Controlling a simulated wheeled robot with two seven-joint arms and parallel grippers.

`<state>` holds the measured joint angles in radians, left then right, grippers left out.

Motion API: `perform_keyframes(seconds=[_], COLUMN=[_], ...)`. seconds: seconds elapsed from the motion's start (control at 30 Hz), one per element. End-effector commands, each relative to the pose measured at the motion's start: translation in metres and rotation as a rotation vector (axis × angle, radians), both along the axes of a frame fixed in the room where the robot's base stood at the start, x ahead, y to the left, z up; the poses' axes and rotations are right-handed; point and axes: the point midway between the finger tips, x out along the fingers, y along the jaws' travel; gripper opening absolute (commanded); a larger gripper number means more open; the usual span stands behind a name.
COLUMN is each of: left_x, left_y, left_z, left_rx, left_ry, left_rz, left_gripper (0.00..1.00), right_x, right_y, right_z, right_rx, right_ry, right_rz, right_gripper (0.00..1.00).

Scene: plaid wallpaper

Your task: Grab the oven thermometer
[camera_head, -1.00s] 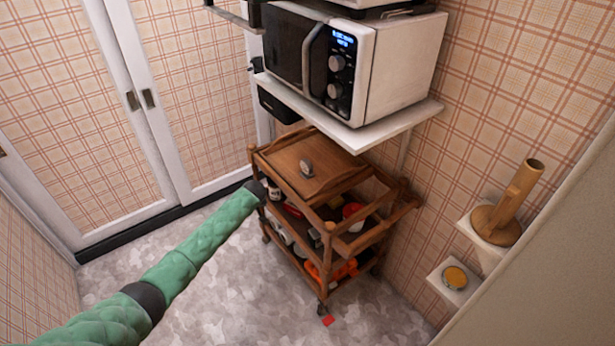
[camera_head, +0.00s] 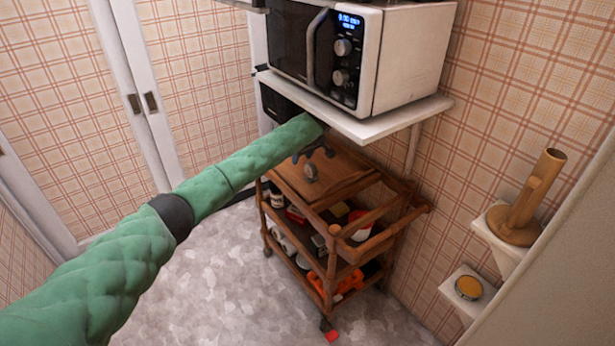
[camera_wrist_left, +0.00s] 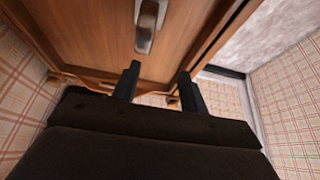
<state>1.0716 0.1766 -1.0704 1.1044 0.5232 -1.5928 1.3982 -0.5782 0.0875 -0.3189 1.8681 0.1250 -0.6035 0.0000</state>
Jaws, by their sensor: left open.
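The oven thermometer (camera_head: 311,172), a small grey metal piece with a rounded face, stands on the wooden top of the trolley (camera_head: 345,187). In the left wrist view the thermometer (camera_wrist_left: 147,27) is at the top edge, partly cut off, beyond the fingertips. My left gripper (camera_head: 314,153) is over the trolley top, just behind or above the thermometer in the head view, with its dark fingers apart. In the left wrist view the gripper (camera_wrist_left: 160,72) is open with nothing between its fingers. My right gripper is not in view.
A white shelf (camera_head: 400,119) with a microwave (camera_head: 395,60) hangs close above the trolley and my left arm. Lower trolley levels hold several items. Small wall shelves at right carry a wooden holder (camera_head: 527,205) and a round tin (camera_head: 468,288). Open floor lies left.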

Motion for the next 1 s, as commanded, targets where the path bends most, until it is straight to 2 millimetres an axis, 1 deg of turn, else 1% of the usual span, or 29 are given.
perform_keyframes(seconds=[0.03, 0.1, 0.2, 0.57, 0.8, 0.9, 1.0], left_x=[-0.004, -0.009, -0.012, -0.002, 0.008, 0.011, 0.012], left_y=[-0.017, -0.032, -0.042, -0.036, -0.031, -0.029, -0.029], left_z=[0.003, 0.005, 0.005, -0.023, -0.054, -0.062, -0.064], left_rx=[-0.007, -0.014, -0.019, -0.019, -0.019, -0.019, -0.021], left_ry=[0.011, 0.026, 0.037, 0.038, 0.039, 0.038, 0.038], left_rz=[-0.01, -0.019, -0.025, -0.024, -0.024, -0.024, -0.025], left_gripper=[0.44, 0.44, 0.44, 0.44, 0.44, 0.44, 0.44], right_x=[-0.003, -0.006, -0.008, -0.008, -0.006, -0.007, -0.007], right_y=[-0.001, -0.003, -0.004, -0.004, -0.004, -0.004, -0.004], right_z=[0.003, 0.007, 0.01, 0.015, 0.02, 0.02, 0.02], right_rx=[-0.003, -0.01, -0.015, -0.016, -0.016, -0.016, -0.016], right_ry=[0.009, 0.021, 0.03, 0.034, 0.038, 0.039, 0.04], right_rz=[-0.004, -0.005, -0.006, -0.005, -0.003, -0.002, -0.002], right_gripper=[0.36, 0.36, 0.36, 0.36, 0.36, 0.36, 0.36])
